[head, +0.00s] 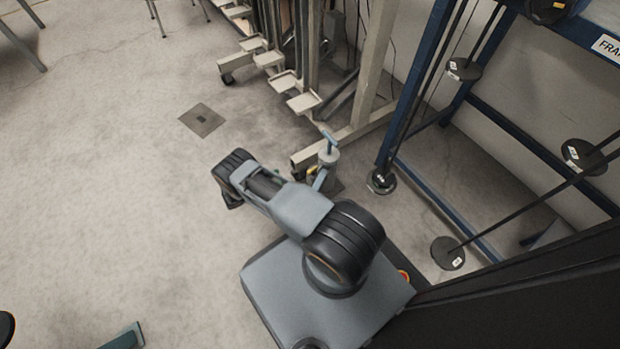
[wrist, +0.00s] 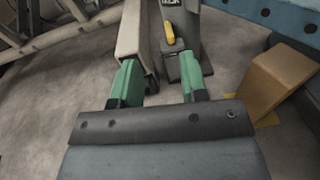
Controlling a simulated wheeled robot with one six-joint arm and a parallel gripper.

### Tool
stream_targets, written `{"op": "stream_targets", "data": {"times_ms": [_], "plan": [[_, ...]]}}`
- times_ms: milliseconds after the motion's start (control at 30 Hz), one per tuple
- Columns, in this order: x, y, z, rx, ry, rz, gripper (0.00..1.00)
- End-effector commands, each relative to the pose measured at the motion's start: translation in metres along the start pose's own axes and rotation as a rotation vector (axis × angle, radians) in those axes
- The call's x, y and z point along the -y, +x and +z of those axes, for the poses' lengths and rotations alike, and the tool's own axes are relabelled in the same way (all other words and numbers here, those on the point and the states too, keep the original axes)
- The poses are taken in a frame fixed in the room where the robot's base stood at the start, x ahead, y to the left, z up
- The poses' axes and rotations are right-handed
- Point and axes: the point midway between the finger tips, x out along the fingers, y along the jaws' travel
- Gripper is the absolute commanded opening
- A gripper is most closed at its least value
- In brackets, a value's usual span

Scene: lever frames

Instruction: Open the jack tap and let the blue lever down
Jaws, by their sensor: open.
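My gripper (wrist: 162,84) is open, its two green fingers spread and nothing held between them. Just ahead of the fingers in the wrist view stands the dark grey jack (wrist: 187,66), with a partly cut-off label at the top edge. A small yellow tap handle (wrist: 169,33) sits upright on it, apart from the fingers. In the head view the jack (head: 327,158) shows a blue-grey T-shaped top beyond my arm, which hides its lower part and most of my gripper. I cannot tell which part is the blue lever.
A blue frame (head: 408,85) with dark rods and round weights (head: 448,253) stands at the right. A cream frame (head: 372,65) with several pedal-like plates (head: 304,103) is behind the jack. A tan block (wrist: 270,85) is right of the fingers. Floor at left is largely clear.

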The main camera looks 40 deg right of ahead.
Motion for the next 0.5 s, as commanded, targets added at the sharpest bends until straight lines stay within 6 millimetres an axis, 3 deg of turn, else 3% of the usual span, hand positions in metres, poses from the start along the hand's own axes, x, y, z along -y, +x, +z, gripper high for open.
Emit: {"op": "stream_targets", "data": {"times_ms": [33, 200, 367, 500], "plan": [[0.007, 0.003, -0.021, 0.02, -0.018, 0.018, 0.4], [0.017, 0.009, -0.046, 0.059, -0.048, 0.056, 0.4], [0.019, 0.023, -0.051, 0.071, -0.057, 0.064, 0.4], [0.017, 0.047, -0.049, 0.071, -0.057, 0.063, 0.4]]}}
